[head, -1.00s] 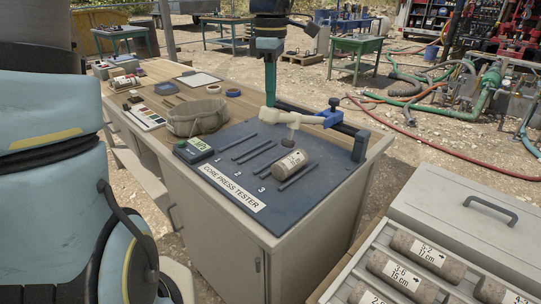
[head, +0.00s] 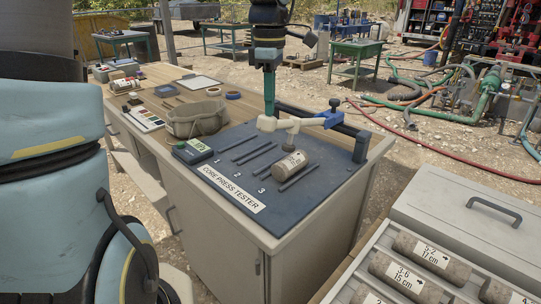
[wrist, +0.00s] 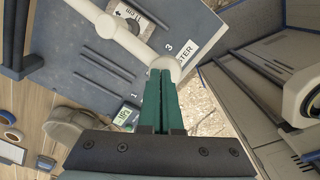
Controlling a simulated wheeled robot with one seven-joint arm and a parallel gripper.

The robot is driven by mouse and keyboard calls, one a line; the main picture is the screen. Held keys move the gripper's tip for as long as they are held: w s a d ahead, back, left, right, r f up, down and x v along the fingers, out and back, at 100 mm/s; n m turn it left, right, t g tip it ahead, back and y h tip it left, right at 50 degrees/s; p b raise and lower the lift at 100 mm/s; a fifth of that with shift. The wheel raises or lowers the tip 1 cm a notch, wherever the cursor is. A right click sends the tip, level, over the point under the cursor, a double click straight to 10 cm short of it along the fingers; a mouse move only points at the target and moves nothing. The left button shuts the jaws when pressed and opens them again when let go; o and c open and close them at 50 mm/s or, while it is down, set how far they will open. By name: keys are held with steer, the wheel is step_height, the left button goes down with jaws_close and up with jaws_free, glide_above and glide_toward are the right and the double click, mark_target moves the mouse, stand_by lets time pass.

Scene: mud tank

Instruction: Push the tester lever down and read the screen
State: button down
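The core press tester (head: 222,217) is a dark blue-grey plate on a cabinet. Its cream lever (head: 308,122) runs left from a blue joint (head: 331,119), nearly level, ending in a round knob. A labelled grey core (head: 290,165) lies on the plate under the lever's press foot, which looks to be at or very near it. My gripper (head: 269,112) points down with its green fingers together, tips at the knob, apparently touching its top. The wrist view shows the shut fingers (wrist: 161,80) over the lever (wrist: 120,32). The small green screen (head: 196,147) is lit, but its digits are too small to read.
A fabric bowl (head: 197,121), tape rolls and a colour card (head: 142,117) lie left of the tester. A tray of labelled cores (head: 420,252) and a grey case (head: 470,215) stand at the front right. Hoses lie on the ground behind.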

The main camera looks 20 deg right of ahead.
mark_target(267, 130)
steer(key=shift+s+a+f+b, duration=0.1)
steer(key=shift+a+f+b, duration=0.1)
steer(key=shift+f+b, duration=1.05)
steer(key=shift+f, duration=0.4)
steer(key=shift+s+a+f+b, duration=0.1)
steer(key=shift+a+f+b, duration=0.1)
steer(key=shift+f+b, duration=1.1)
steer(key=shift+f, duration=0.4)
steer(key=shift+p, duration=0.3)
steer(key=r+p, duration=0.3)
steer(key=r, duration=0.1)
steer(key=r+p, duration=0.4)
steer(key=d+r+p, duration=0.1)
steer(key=r+p, duration=0.2)
steer(key=r, duration=0.2)
steer(key=shift+w+p, duration=0.25)
steer(key=shift+p, duration=0.05)
